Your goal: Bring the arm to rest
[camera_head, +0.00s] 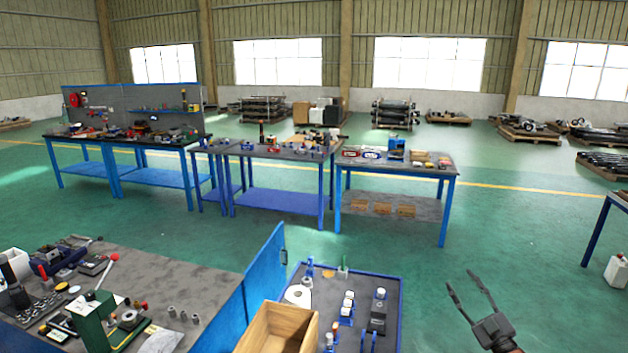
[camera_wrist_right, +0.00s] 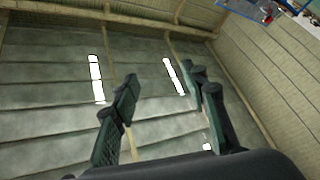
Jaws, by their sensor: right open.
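My right gripper (camera_head: 472,290) is at the lower right of the head view, raised over bare green floor. Its two fingers are spread apart with nothing between them. My left gripper is not in view.
A blue-edged bench (camera_head: 393,318) with small parts and a wooden box (camera_head: 290,335) stands left of my right gripper. A grey worktable (camera_head: 190,260) with tools fills the lower left. Blue tables (camera_head: 440,180) stand farther back. Green floor (camera_head: 530,240) around the gripper is clear.

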